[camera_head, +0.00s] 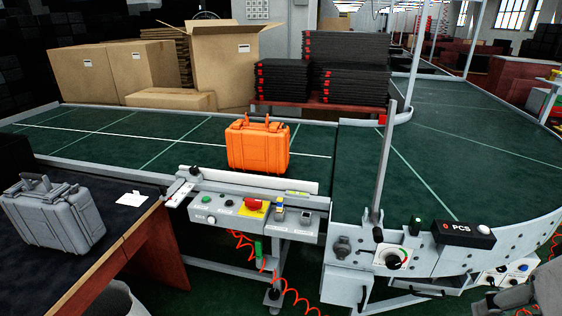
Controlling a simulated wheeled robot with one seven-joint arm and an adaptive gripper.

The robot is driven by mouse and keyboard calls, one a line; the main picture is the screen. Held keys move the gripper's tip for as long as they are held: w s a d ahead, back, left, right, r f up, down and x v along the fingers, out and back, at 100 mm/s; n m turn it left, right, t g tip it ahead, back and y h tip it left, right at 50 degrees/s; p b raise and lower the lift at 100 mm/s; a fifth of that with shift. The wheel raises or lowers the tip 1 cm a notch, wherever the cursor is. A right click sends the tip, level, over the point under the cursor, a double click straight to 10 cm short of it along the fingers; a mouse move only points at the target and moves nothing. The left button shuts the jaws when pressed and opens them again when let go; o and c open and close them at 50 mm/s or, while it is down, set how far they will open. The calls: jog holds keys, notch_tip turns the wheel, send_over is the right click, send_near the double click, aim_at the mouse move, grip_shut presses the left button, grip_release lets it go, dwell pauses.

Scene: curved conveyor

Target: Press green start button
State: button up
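The grey control panel (235,206) is on the front side of the conveyor, in the middle of the view.
An orange case (257,146) stands on the green conveyor (110,130) behind the panel. A grey case (52,214) sits on a dark table (125,216) at left. A grey post (384,160), a counter display (463,233) and a knob box (390,258) are right of the panel.

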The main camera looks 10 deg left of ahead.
grip_shut()
dwell(1.1)
